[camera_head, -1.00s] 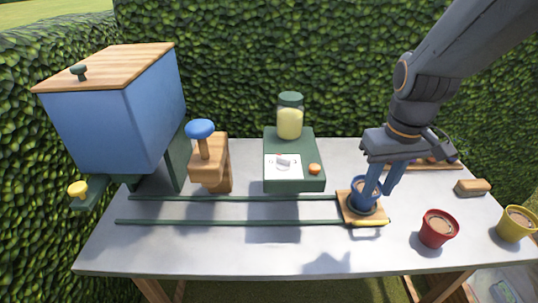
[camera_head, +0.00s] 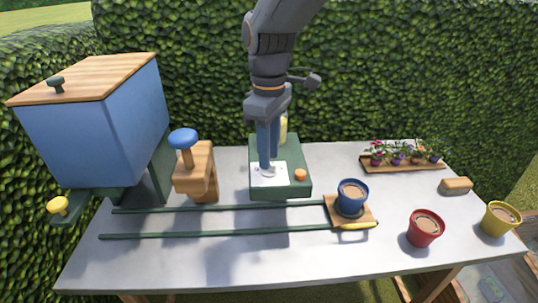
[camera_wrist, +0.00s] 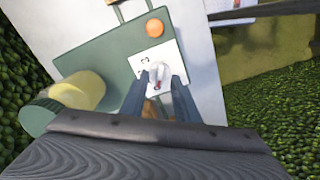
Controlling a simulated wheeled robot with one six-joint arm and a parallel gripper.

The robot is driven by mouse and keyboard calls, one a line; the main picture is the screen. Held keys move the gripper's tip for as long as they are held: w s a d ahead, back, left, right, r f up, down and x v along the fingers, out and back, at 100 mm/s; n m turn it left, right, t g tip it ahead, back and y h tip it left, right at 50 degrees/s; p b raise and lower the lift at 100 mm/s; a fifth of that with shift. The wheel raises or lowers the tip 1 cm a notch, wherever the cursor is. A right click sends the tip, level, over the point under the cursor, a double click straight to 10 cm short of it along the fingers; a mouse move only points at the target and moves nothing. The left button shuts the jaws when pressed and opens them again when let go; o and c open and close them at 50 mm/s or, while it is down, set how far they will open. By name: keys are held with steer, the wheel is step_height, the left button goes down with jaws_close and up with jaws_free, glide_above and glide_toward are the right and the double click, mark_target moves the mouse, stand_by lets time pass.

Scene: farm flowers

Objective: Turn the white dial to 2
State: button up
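The white dial (camera_wrist: 158,73) is a small knob with a red mark on a white numbered plate (camera_wrist: 172,58), on the front of a green box (camera_head: 293,189). The printed numbers are too small to read surely, and I cannot tell the setting. My gripper (camera_head: 268,170) points down over the plate in the head view and mostly hides the dial there. In the wrist view my gripper (camera_wrist: 160,80) is open, its fingertips on either side of the knob. I cannot tell whether they touch it.
An orange button (camera_head: 300,175) sits right of the plate, and a yellow jar (camera_head: 284,130) behind. A wooden post with a blue knob (camera_head: 183,139) stands left. Green rails (camera_head: 230,231) lead to a blue pot (camera_head: 352,194) on a wooden tray (camera_head: 334,213). A red pot (camera_head: 425,229) stands right.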

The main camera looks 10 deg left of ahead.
steer(key=shift+f, duration=0.95)
steer(key=shift+c, duration=0.4)
jaws_close()
